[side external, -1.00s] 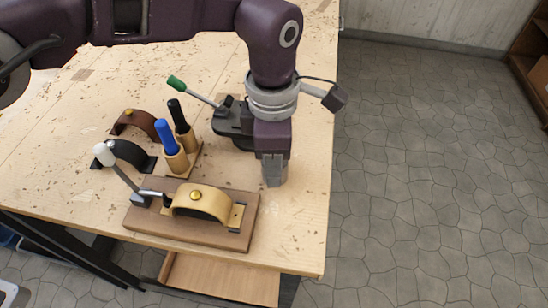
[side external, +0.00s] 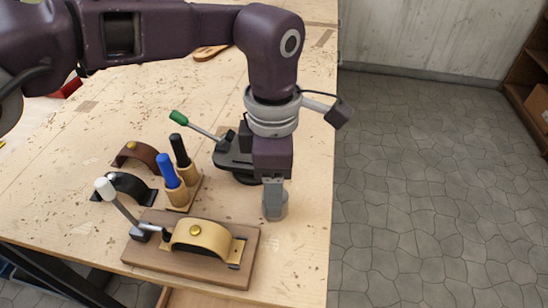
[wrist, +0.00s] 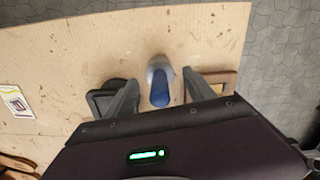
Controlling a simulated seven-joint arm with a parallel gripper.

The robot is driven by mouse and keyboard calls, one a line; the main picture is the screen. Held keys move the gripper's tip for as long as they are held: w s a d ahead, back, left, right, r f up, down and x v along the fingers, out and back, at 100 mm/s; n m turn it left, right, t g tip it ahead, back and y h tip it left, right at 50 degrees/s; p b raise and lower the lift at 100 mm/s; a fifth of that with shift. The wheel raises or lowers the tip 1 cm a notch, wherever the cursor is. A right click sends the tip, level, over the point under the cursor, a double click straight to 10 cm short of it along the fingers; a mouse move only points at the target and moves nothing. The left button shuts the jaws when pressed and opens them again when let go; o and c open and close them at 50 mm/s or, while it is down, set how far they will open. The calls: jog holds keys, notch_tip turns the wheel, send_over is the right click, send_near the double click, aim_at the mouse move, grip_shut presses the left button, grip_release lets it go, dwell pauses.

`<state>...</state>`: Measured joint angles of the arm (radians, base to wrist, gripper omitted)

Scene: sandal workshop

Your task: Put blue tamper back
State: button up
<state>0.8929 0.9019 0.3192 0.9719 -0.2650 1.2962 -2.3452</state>
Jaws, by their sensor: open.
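A blue tamper (wrist: 160,95) with a grey round head stands between my fingers in the wrist view. In the side view its grey head (side external: 276,213) shows at the tabletop just below my gripper (side external: 273,195), right of the wooden fixture; the near finger hides its blue handle. My gripper is open in the wrist view (wrist: 160,78), one finger on each side of the tamper. Another blue-handled tool (side external: 168,172) and a black-handled tool (side external: 180,152) stand in a small wooden holder (side external: 184,206) left of my gripper.
A wooden fixture (side external: 140,256) with a tan strap (side external: 205,235) and a white-knobbed lever clamp (side external: 105,188) lies in front. A dark clamp stand with a green-tipped lever (side external: 178,116) is behind my gripper. Brown and black arched straps (side external: 135,152) lie left. The table edge is to the right.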

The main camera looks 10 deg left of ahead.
notch_tip(320, 180, up, 9)
jog(key=shift+f, duration=0.15)
jog(key=shift+a, duration=0.2)
jog(key=w+a+r+m+t+h, duration=0.15)
jog(key=a+r+m, duration=0.25)
jog(key=a+r, duration=0.8)
jog(key=s+a+m+t, duration=0.1)
jog(key=s+a+m, duration=0.45)
jog(key=a, duration=0.75)
jog(key=s+a+f+m+t+y, duration=0.1)
jog(key=s+a+f+m, duration=0.3)
jog(key=s, duration=0.4)
jog(key=s+a+f+m+t, duration=0.2)
jog(key=s+a+f+m, duration=0.2)
jog(key=s+a+m, duration=0.2)
jog(key=shift+s+y, duration=0.35)
jog(key=shift+s, duration=0.7)
